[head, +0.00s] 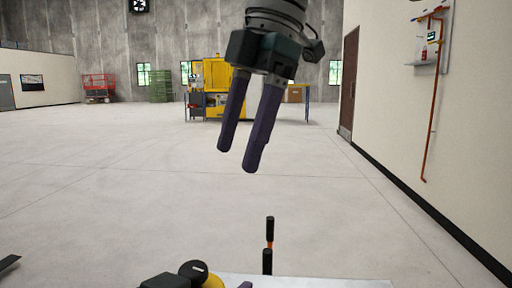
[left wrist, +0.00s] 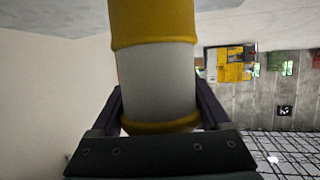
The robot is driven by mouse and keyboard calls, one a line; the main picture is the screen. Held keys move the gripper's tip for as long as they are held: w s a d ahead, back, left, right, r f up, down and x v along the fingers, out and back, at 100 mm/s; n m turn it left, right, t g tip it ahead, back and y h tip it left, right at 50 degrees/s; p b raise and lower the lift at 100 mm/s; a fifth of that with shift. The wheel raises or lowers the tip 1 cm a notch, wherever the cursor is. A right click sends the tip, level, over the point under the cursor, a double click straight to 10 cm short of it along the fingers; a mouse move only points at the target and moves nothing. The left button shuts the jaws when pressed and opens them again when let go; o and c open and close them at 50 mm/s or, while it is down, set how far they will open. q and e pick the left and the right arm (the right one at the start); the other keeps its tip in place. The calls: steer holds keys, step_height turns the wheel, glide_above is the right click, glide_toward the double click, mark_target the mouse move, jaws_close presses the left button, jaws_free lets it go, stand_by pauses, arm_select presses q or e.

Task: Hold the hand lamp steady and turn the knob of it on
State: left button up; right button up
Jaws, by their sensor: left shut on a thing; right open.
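The hand lamp shows only partly at the bottom edge of the head view, as a yellow body (head: 213,281) with a round black knob (head: 194,268) bearing a light mark. In the left wrist view, its pale grey barrel (left wrist: 157,82) has yellow bands above and below. My left gripper (left wrist: 159,112) is shut on the lamp, one finger on each side of the barrel. My right gripper (head: 236,160) is open and empty, high above the lamp and pointing down. The lower part of the lamp is out of the head view.
A pale tabletop (head: 310,283) shows at the bottom edge. An upright tool with black grips (head: 268,262) stands to the right of the lamp. A yellow machine (head: 220,85) stands far back; a wall with copper pipe (head: 431,130) is at right.

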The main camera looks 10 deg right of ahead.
steer(key=w+d+r+t+h, duration=0.1)
steer(key=w+d+r+t, duration=0.1)
steer(key=w, duration=0.3)
steer(key=w+d+r+m+t+h, duration=0.1)
steer(key=w+d+r+t, duration=0.1)
steer(key=w+r+t, duration=0.2)
steer(key=w+d+r+m+t+h, duration=0.1)
steer(key=w+d+r+t, duration=0.2)
steer(key=w+t, duration=0.2)
steer(key=shift+w+r+h, duration=0.3)
steer(key=shift+w+r, duration=0.1)
steer(key=shift+w, duration=0.75)
